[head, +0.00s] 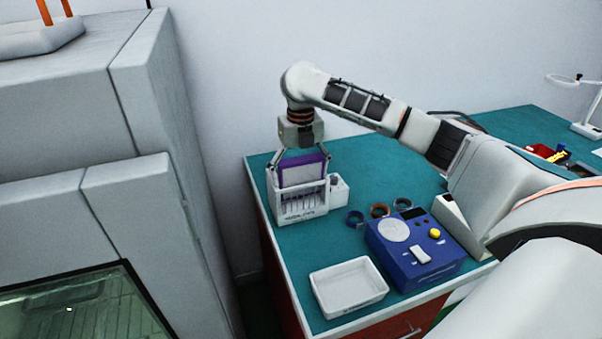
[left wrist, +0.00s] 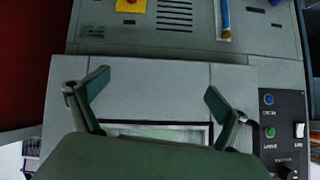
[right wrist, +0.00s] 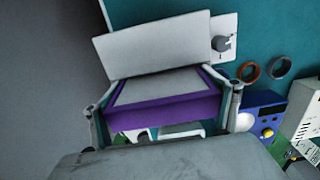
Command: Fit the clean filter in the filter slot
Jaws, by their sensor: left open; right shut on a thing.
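A filter with a purple frame and a pale middle (head: 303,172) stands upright at a white rack (head: 301,214) on the bench's left end. My right gripper (head: 303,157) is shut on this filter from above, a finger at each side. The filter's lower part is hidden behind the rack's front, so I cannot tell whether it touches the rack. The filter also fills the middle of the right wrist view (right wrist: 165,107). My left gripper (left wrist: 157,88) is open and empty in the left wrist view, facing a grey machine (left wrist: 160,85). I cannot make out a filter slot.
A white tray (head: 348,307), a blue device (head: 410,268) and several rings (head: 380,210) lie on the teal bench (head: 345,245). A large grey cabinet (head: 140,225) stands left, across a gap. A black control panel (left wrist: 284,130) with buttons is on the grey machine.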

